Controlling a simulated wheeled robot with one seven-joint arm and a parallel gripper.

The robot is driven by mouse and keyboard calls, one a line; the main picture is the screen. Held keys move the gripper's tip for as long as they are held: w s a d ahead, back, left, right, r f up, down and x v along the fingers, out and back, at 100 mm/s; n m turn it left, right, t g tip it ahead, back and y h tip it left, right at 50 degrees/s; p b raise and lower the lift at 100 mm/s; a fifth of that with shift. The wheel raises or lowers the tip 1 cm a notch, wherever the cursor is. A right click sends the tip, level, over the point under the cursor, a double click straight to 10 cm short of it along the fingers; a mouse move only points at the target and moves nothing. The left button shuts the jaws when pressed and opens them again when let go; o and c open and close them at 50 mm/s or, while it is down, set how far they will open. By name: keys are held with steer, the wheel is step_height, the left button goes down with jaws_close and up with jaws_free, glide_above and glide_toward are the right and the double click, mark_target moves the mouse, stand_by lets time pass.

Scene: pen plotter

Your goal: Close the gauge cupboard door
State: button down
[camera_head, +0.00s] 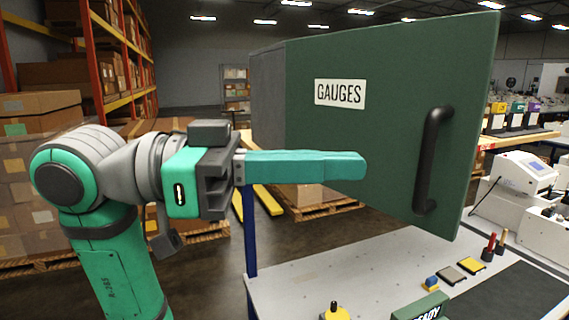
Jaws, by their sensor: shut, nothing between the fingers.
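The gauge cupboard door (390,80) is a large green panel with a white "GAUGES" label (340,94) and a black upright bar handle (432,160) near its right edge. The handle edge is nearer to me than the left edge, and the door looks to stand open. A grey panel of the cupboard (268,95) shows at its left; the inside is hidden. My gripper (362,166) is shut and empty, its teal fingers pointing right across the door's lower part, left of the handle. I cannot tell whether the fingertips touch the door.
A light grey bench (310,275) lies below, with small yellow, grey and blue blocks, a dark mat (510,300) and a green "READY" sign (425,308). White machines (515,180) stand at the right. Shelving with boxes (110,50) and a pallet (320,208) are behind.

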mark_target(420, 167)
steer(key=d, duration=0.4)
steer(key=shift+s+d, duration=0.15)
steer(key=shift+s, duration=0.05)
steer(key=shift+d, duration=0.65)
steer(key=shift+d, duration=0.1)
